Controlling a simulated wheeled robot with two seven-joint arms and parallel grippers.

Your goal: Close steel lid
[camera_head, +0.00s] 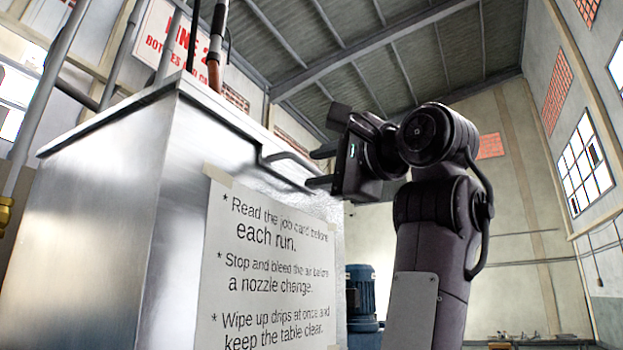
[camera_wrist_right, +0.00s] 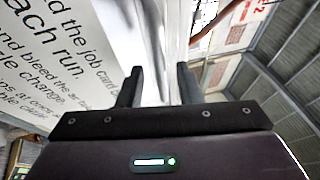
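The steel lid (camera_head: 178,84) is the thin rim along the top of a brushed steel tank (camera_head: 100,205) in the head view. It lies close along the tank's top; I cannot tell whether a small gap is left. A bar handle (camera_head: 285,157) juts from the lid's front edge. My right gripper (camera_head: 319,168) is at the right end of this handle, its fingers apart. In the right wrist view the two fingers (camera_wrist_right: 161,85) are spread, with bright steel beyond them. I cannot make out the handle between them. My left gripper is out of view.
A paper notice (camera_head: 265,265) is taped to the tank's front. Pipes and hoses (camera_head: 215,45) rise at the tank's top and left. A blue motor (camera_head: 361,292) stands behind at the right. The space right of my right arm looks open.

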